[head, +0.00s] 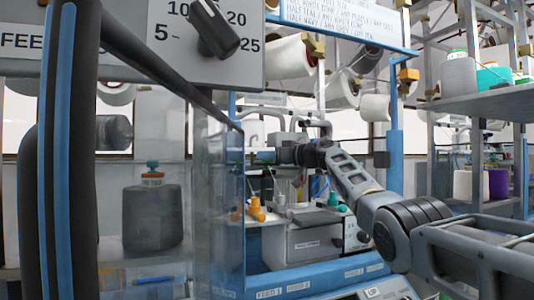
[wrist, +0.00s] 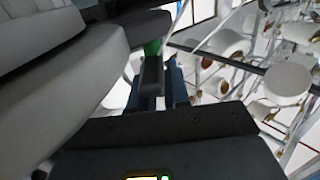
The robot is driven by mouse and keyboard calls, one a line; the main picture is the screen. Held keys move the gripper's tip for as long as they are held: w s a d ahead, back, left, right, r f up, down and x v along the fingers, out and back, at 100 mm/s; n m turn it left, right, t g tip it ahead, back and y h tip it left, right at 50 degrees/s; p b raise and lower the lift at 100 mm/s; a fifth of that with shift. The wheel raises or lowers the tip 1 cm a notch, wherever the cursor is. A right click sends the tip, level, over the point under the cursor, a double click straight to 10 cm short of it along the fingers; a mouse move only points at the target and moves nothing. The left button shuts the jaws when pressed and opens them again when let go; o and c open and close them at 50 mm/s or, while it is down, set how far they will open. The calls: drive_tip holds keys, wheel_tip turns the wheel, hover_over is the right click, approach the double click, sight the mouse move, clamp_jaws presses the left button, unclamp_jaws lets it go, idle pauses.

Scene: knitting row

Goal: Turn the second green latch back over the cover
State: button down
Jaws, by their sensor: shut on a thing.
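My gripper (wrist: 160,72) is shut on a small green part that I take for the green latch (wrist: 152,47); the dark fingers hide most of it. In the head view my gripper (head: 264,156) is small and far off, at the right edge of the clear cover (head: 216,190), with the arm reaching in from the right. The latch cannot be made out there. Whether it lies over the cover or beside it cannot be told.
A large pale grey body (wrist: 60,85) fills the left of the wrist view, close to my gripper. A blue post (head: 394,160) stands behind my arm. A grey machine box (head: 305,243) with an orange fitting (head: 256,209) sits below. Shelves with cones (head: 459,75) stand at the right.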

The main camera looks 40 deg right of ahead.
idle(0.3)
drive_tip(key=c, duration=1.2)
unclamp_jaws()
drive_tip(key=shift+b+v, duration=1.4)
drive_tip(key=shift+v, duration=2.55)
drive_tip(key=shift+d, duration=0.1)
